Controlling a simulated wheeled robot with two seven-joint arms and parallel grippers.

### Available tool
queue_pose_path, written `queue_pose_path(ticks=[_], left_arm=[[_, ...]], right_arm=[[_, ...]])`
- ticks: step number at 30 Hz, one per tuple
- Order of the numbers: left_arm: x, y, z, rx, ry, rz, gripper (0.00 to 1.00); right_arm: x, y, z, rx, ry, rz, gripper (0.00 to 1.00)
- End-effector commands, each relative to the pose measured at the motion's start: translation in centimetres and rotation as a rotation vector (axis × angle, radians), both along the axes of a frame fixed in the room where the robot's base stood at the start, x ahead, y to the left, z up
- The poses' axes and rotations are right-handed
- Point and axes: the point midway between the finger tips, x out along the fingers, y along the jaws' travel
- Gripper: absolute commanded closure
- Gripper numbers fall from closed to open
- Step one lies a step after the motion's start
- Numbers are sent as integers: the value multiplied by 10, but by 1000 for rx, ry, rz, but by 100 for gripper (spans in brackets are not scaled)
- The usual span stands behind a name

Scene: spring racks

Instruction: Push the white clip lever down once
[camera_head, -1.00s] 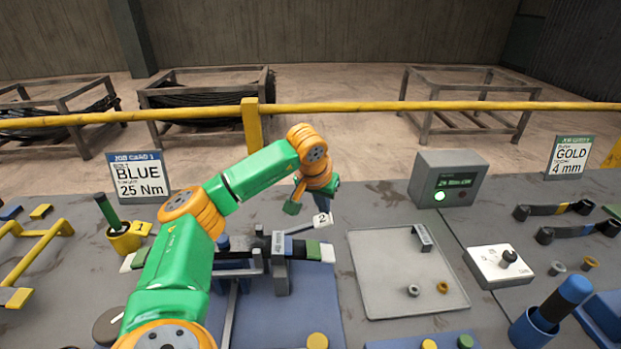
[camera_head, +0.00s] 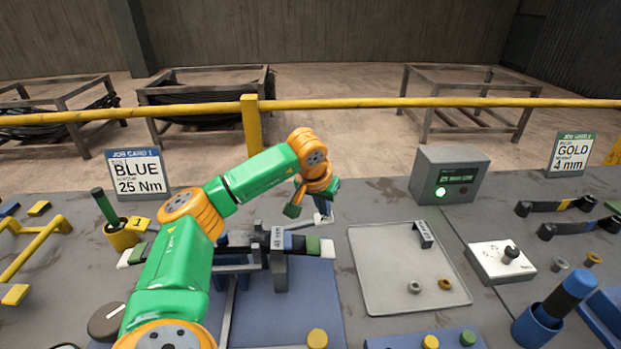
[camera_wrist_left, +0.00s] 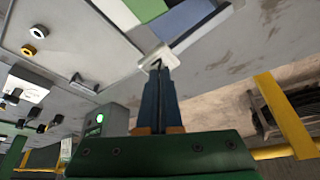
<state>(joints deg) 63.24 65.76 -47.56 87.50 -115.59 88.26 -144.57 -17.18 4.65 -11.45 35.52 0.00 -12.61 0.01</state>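The white clip lever's tab (camera_head: 322,219), marked 2 and seen in part, sits at the end of a grey arm beside the blue-green-white strip (camera_head: 312,245) in the clamp (camera_head: 279,258). My left gripper (camera_head: 322,206) points down over the tab and hides part of it. In the left wrist view its two blue fingers (camera_wrist_left: 158,82) lie side by side with no clear gap, their tips at the white tab (camera_wrist_left: 155,58). Whether they touch the tab is hard to tell. My right gripper is out of view.
A grey tray (camera_head: 385,285) with small rings and a block lies to the right. A grey box with a green light (camera_head: 449,175) stands behind it. A yellow rail (camera_head: 400,105) runs across the back. A white switch box (camera_head: 487,264) is further right.

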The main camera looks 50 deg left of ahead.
Motion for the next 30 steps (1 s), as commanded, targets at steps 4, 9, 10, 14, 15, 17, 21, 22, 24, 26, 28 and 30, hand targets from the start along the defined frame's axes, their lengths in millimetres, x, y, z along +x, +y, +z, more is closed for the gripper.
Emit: queue_pose_path(ticks=[4, 9, 10, 14, 15, 17, 21, 22, 24, 26, 28, 30], left_arm=[[-1, 0, -11, 1, 5, 1, 100], [-1, 0, -19, 2, 6, 2, 100], [-1, 0, -21, 2, 6, 2, 100], [-1, 1, -27, 1, 6, 1, 100], [-1, 1, -29, 1, 6, 1, 100], [-1, 1, -32, 1, 6, 1, 100], [-1, 1, -40, 1, 6, 2, 100], [-1, 1, -37, 1, 6, 2, 100], [-1, 1, -34, 0, 6, 2, 100], [-1, 1, -28, 0, 6, 2, 100], [-1, 0, -18, 0, 6, 2, 100], [-1, 0, -7, 0, 6, 2, 100]], right_arm=[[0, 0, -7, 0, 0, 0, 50], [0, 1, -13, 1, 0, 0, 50], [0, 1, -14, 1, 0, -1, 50], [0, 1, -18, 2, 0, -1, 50], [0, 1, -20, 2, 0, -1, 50], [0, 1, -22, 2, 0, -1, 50], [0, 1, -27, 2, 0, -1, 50], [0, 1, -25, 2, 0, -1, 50], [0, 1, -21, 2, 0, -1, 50], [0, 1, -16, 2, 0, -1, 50], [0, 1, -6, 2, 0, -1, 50], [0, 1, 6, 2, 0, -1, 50]])
